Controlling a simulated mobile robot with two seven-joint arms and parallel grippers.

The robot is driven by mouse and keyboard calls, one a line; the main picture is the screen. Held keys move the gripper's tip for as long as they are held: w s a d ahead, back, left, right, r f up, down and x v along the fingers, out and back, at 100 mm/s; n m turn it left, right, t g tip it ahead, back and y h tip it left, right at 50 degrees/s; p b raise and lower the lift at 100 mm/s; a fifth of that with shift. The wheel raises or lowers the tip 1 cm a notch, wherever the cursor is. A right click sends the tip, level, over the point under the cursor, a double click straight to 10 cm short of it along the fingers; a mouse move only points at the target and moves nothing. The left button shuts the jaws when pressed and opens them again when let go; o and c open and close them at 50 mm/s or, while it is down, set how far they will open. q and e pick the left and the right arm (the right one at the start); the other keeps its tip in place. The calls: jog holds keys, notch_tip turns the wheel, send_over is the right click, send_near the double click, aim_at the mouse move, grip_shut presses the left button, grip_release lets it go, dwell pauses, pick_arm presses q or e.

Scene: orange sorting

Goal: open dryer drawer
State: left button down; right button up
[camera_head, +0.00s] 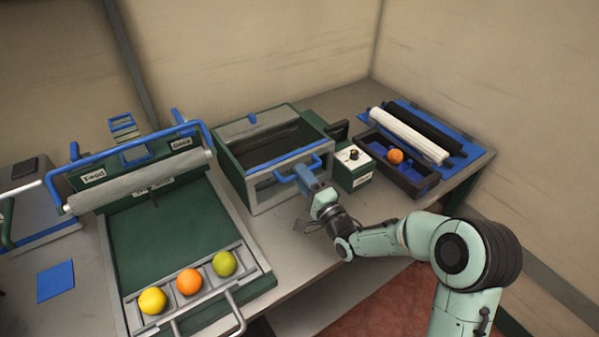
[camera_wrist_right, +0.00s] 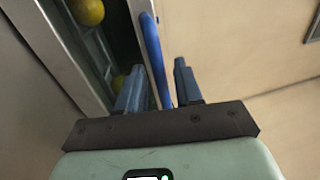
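The dryer drawer (camera_head: 262,188) is a box in the middle of the bench with a pale front and green sides. A blue handle (camera_head: 290,164) runs along its front, and it also shows in the right wrist view (camera_wrist_right: 153,50). My right gripper (camera_head: 305,178) is at the right part of this handle. In the wrist view my right gripper (camera_wrist_right: 158,72) has its fingers apart, with the handle bar between them and gaps visible on both sides. My left gripper is not in view.
Left of the dryer stands a green sloped unit with a roller (camera_head: 140,180) and a rack holding a yellow, an orange and a green fruit. A small control box (camera_head: 352,168) and a dark tray with an orange (camera_head: 395,157) stand right of the dryer. Yellow round fruit (camera_wrist_right: 88,10) shows in the wrist view.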

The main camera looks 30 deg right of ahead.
jog(key=shift+x, duration=0.85)
grip_shut()
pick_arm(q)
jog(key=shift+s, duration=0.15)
pick_arm(e)
jog(key=shift+s+f, duration=0.1)
